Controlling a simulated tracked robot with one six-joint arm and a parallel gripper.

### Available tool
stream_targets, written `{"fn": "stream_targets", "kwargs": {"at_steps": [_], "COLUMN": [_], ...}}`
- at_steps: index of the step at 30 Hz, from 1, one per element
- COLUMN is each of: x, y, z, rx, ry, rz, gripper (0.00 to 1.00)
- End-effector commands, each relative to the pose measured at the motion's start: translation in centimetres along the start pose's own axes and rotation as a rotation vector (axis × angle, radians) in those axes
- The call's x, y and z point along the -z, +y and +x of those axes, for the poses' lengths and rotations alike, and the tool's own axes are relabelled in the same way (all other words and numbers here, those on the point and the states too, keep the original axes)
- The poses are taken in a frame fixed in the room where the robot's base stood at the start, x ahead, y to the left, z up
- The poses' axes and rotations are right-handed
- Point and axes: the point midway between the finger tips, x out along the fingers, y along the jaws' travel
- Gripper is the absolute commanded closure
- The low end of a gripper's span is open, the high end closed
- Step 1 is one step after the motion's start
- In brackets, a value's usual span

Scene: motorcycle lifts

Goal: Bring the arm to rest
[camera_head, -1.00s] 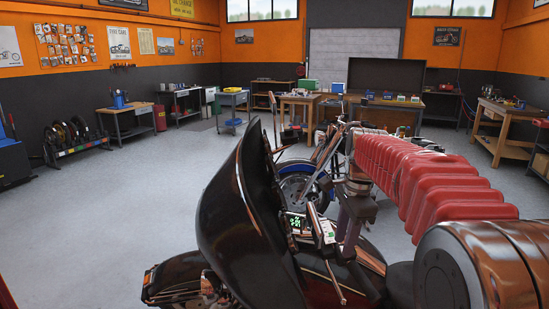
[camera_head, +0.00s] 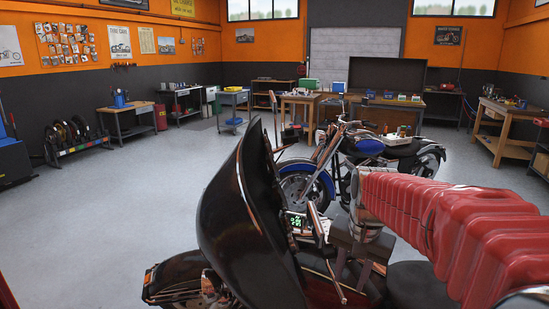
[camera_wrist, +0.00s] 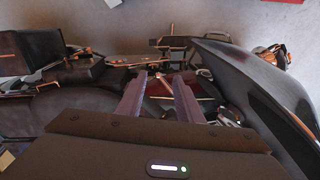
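My red-sleeved arm (camera_head: 440,210) reaches in from the right of the head view, over the near dark motorcycle. My gripper (camera_head: 350,268) hangs fingers-down at its end, behind the dark windshield (camera_head: 245,220) and above the tank and handlebar area. In the wrist view, the two fingers of my gripper (camera_wrist: 159,80) stand apart with nothing held between them. The dark motorcycle (camera_wrist: 75,110) lies below and beyond them, with the curved windshield (camera_wrist: 255,85) to the right. Whether the fingertips touch the motorcycle cannot be told.
A blue motorcycle (camera_head: 365,147) stands behind my arm. Workbenches (camera_head: 300,102) line the back, with a wooden bench (camera_head: 500,125) at the right and a wheel rack (camera_head: 75,142) at the left. The grey floor (camera_head: 130,210) at left is clear.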

Motion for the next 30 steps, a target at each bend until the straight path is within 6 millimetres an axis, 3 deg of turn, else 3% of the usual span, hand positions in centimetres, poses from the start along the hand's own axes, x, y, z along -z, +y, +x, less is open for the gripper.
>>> {"fn": "stream_targets", "kwargs": {"at_steps": [15,30], "x": [-9.5,-17.1], "y": [5.0,8.9], "z": [-1.3,-1.8], "rx": [0.020,0.042], "ry": [0.121,0.251], "rz": [-0.412,-0.551], "gripper": [0.67,0.67]}}
